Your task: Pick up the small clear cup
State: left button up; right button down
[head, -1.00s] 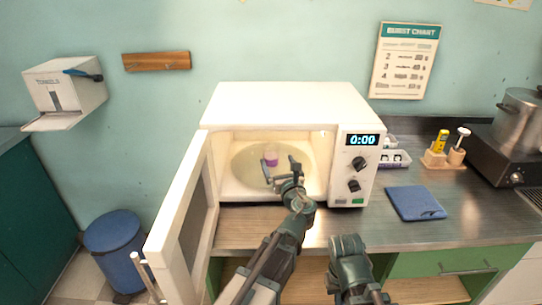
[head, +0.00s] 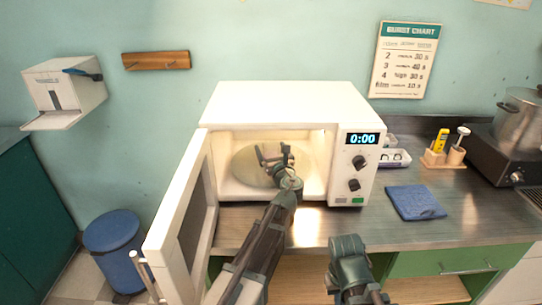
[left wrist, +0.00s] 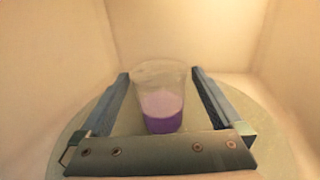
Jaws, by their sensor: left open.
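The small clear cup (left wrist: 160,98) stands upright on the round turntable (left wrist: 75,135) inside the open microwave (head: 285,103), with purple liquid in its lower part. My left gripper (head: 271,152) is inside the microwave, open, and hides most or all of the cup in the head view. In the left wrist view its fingers lie on either side of the cup, with gaps between them and the cup. Part of my right arm shows at the bottom of the head view, but its gripper cannot be made out.
The microwave door (head: 182,225) hangs open to the left of my left arm. The chamber walls are close around the gripper. A blue cloth (head: 416,202), a white tray (head: 394,158) and a wooden holder (head: 443,158) are on the counter to the right.

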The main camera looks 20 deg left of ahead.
pick_arm(q)
jog(key=c, duration=1.3)
jog(key=shift+r+p, duration=0.3)
jog(key=shift+c, duration=0.2)
pick_arm(e)
jog(key=shift+r, duration=0.3)
